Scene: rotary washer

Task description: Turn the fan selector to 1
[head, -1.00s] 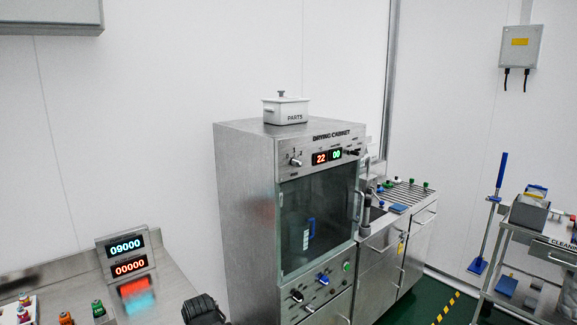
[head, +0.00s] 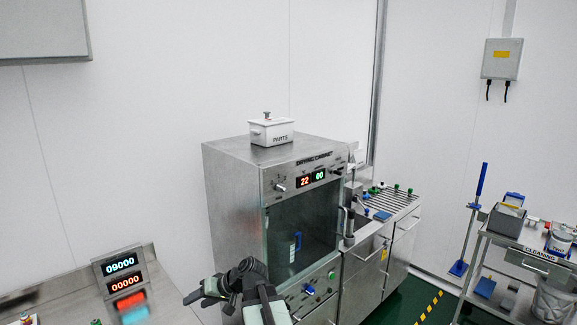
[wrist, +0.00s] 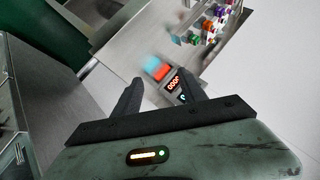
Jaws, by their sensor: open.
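The steel drying cabinet (head: 225,210) stands in the middle of the head view. A knob with small marks around it (head: 279,187) sits at the left of its upper panel, beside a red and green display reading 22 and 00 (head: 311,179). The knob's lettering is too small to read, so I cannot tell if it is the fan selector. Another knob (head: 336,171) sits right of the display. My gripper (head: 191,298) is open and empty, low and left of the cabinet front, apart from the knobs. The wrist view shows its two spread fingers (wrist: 162,84).
The lower panel has a blue knob (head: 309,290) and a green button (head: 331,274); my arm partly covers this panel. A counter with a 09000 display (head: 121,263) is at left. A sink unit (head: 393,215) adjoins the cabinet; a cleaning cart (head: 510,244) stands at right.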

